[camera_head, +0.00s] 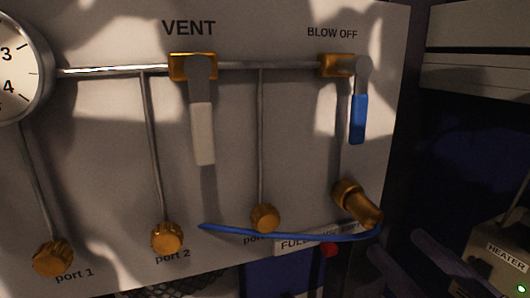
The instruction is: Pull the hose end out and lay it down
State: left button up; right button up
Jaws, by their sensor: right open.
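A thin blue hose (300,234) runs across the lower part of the panel. One end shows near port 2, in front of the panel. The other end bends up at the mouth of the brass blow-off fitting (357,203); I cannot tell whether it sits inside or only touches it. My right gripper (394,243) is low at the right, dark and in shadow, with two fingers apart. It is just right of and below the hose bend, and nothing shows between the fingers. My left gripper is not in view.
The white panel carries a gauge (18,68), a grey-handled vent valve (203,130), a blue-handled blow-off valve (358,118) and brass port knobs (167,238). A small red part (330,249) sits under the hose. A heater box (500,250) stands at the lower right.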

aim_at(360, 207)
jog(key=shift+w+a, duration=0.15)
jog(key=shift+w, duration=0.3)
jog(key=b+x, duration=0.2)
jog(key=x, duration=0.6)
jog(key=shift+b, duration=0.4)
dwell(0.9)
grip_shut()
dwell(0.6)
jog(key=o, duration=0.5)
grip_release()
